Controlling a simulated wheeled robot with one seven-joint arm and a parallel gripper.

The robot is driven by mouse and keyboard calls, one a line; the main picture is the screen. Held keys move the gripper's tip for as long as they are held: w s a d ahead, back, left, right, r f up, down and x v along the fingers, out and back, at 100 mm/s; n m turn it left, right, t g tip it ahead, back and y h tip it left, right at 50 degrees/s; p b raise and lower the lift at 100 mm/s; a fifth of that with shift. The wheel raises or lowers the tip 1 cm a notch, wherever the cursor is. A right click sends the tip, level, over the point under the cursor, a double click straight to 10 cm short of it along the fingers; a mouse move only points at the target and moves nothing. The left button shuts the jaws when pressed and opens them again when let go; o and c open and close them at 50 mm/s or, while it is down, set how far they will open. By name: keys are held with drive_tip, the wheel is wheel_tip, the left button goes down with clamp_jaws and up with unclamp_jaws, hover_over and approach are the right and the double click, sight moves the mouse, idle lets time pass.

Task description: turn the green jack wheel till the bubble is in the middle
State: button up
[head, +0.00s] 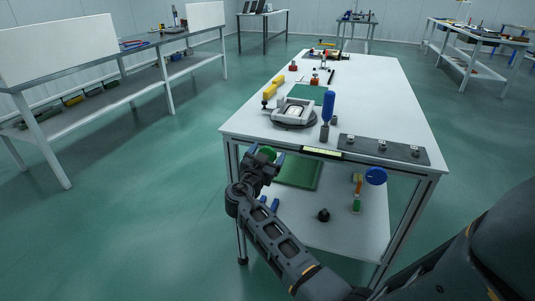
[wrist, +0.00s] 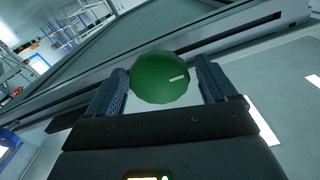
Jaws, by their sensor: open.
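The green jack wheel (wrist: 158,82) is a round knob with a short white mark right of its middle in the wrist view. My gripper (wrist: 161,68) is open, one finger on each side of the wheel. A narrow gap shows beside the right finger; whether the left finger touches is unclear. In the head view the wheel (head: 268,153) shows at the table's front left corner, partly hidden by my gripper (head: 266,159). A yellow-green level vial (head: 322,153) sits in a dark holder on the table's front edge. Its bubble is too small to make out.
The white table (head: 390,100) carries a blue-handled tool (head: 328,106), a grey clamp-like device (head: 295,112) and a dark strip with knobs (head: 384,149). A blue wheel (head: 376,176) is at the front right. A lower shelf (head: 345,215) lies below. The floor to the left is clear.

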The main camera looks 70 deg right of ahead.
drive_tip(key=c, duration=1)
drive_tip(key=shift+f+n+b, duration=0.1)
drive_tip(key=shift+n+b, duration=0.2)
